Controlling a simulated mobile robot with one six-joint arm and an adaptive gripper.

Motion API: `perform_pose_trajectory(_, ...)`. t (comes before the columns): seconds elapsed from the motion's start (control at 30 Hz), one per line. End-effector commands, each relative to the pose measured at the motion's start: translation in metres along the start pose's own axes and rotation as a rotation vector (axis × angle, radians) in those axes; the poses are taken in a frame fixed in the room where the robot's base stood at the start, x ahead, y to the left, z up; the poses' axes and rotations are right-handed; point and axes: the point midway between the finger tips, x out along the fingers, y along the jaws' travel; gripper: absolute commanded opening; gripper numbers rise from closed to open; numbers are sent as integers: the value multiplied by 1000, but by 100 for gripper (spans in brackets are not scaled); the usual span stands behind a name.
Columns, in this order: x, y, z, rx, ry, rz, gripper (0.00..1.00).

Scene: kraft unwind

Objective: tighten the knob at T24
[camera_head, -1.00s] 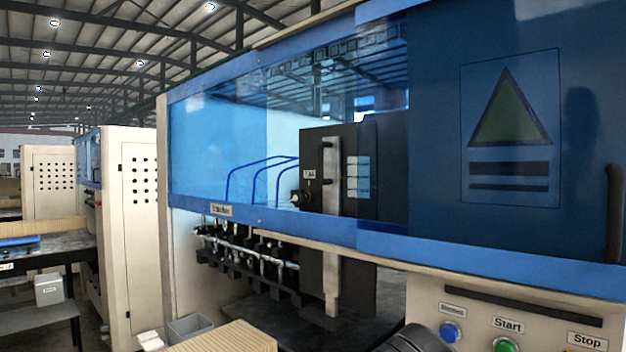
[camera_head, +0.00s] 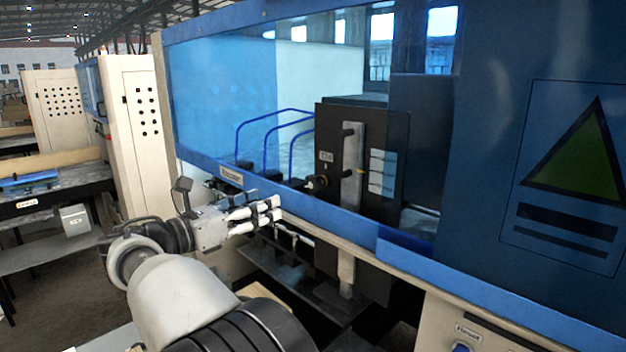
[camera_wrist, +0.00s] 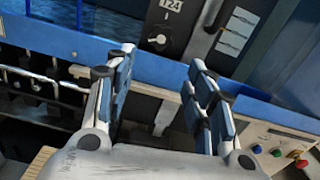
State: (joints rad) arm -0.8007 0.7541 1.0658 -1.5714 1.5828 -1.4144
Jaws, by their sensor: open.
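The T24 knob (camera_head: 315,183) is a small dark round knob with a light pointer, on the left part of a black unit (camera_head: 385,150) inside the machine. A T24 label (camera_wrist: 171,5) sits above the knob (camera_wrist: 158,38) in the wrist view. My gripper (camera_head: 272,212) is open and empty, in front of the machine, to the left of and below the knob in the head view. In the wrist view my gripper (camera_wrist: 160,80) has its fingers spread apart, with the knob beyond and between them. The fingers do not touch it.
A blue rail (camera_head: 300,212) of the machine's window frame runs across below the knob. A bright vertical bar with a black handle (camera_head: 352,165) stands right of the knob. Coloured buttons (camera_wrist: 276,152) are at the lower right. A table (camera_head: 50,195) stands at the left.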

Motion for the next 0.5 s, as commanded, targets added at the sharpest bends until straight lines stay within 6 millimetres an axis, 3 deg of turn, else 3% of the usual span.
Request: perform_pose_trajectory(0.5,113,-2,0,2,4,-3,49)
